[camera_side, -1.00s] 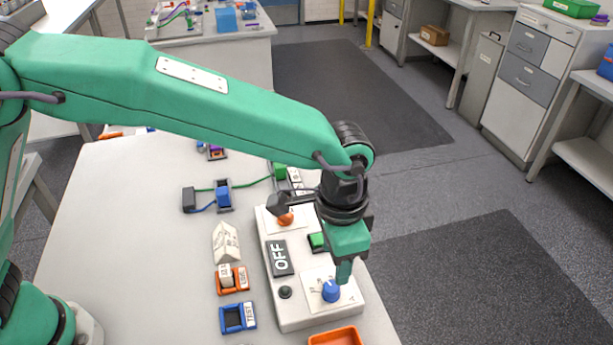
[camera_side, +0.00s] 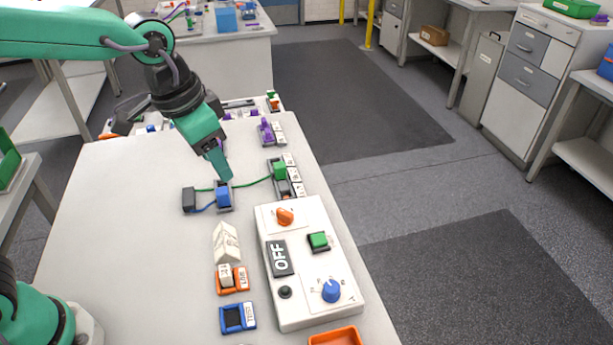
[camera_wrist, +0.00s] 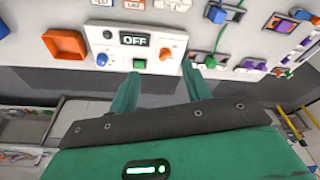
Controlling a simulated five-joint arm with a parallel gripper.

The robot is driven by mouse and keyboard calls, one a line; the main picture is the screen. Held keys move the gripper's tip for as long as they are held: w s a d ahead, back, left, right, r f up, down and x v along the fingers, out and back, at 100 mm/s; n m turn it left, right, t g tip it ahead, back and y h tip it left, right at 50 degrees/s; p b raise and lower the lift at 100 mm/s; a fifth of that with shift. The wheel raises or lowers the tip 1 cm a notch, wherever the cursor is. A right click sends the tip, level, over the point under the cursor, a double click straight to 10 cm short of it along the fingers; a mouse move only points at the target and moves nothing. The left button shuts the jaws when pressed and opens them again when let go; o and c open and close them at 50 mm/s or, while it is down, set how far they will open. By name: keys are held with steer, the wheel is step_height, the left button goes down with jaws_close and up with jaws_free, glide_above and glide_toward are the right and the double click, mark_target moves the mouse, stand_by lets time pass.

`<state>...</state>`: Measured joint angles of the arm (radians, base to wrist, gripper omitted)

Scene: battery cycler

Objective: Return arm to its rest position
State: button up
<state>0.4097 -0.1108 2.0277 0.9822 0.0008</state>
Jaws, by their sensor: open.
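My gripper (camera_side: 220,172) hangs above the table at left of centre in the side view, tilted, with its tip above and in line with the blue connector (camera_side: 224,196). How far above is hard to tell. In the wrist view my gripper (camera_wrist: 160,72) shows two green fingers spread apart with nothing between them. The white control box (camera_side: 318,270) lies to the right and nearer the camera, clear of my arm. It carries an OFF display (camera_side: 280,257), an orange knob (camera_side: 285,216), a green button (camera_side: 318,241) and a blue knob (camera_side: 331,291).
A white wedge (camera_side: 226,243), an orange holder (camera_side: 232,281) and a blue holder (camera_side: 238,318) sit left of the box. An orange tray (camera_side: 336,337) is at the front. A green cable (camera_side: 250,183) runs to a green connector (camera_side: 280,171). The table's left part is clear.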

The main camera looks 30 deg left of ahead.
steer(key=s+a+n+t+y, duration=0.1)
steer(key=s+a+n+t, duration=0.2)
steer(key=s+a, duration=0.8)
steer(key=a+n, duration=0.1)
steer(key=a, duration=0.2)
steer(key=shift+s+a+n, duration=0.25)
steer(key=shift+a+n, duration=0.1)
steer(key=shift+n, duration=0.05)
steer(key=shift+o, duration=0.4)
